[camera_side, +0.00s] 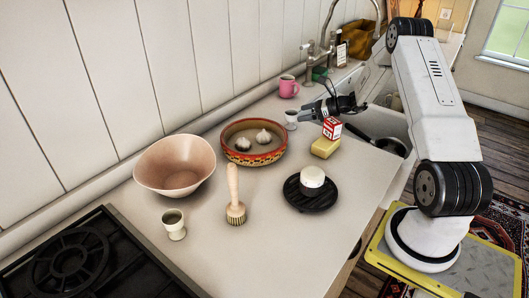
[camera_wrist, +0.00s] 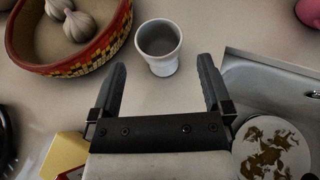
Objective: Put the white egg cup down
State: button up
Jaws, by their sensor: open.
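The white egg cup (camera_side: 291,119) stands upright on the counter, just right of the patterned bowl in the side view. It also shows in the wrist view (camera_wrist: 158,50), empty, with its rim facing the camera. My gripper (camera_side: 306,110) is open beside the cup. In the wrist view the two fingers of my gripper (camera_wrist: 162,66) are spread wide, with the cup at and just beyond their tips. Clear gaps show between the cup and both fingers, so nothing is held.
A red patterned bowl (camera_side: 238,156) with garlic is close to the cup. A pink mug (camera_side: 288,86), a red-and-white box (camera_side: 332,128) and a yellow block (camera_side: 325,147) stand nearby. The sink (camera_side: 381,121) lies to the right. A pale green egg cup (camera_side: 174,229) stands near the stove.

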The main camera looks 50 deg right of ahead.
jog(key=shift+v, duration=1.15)
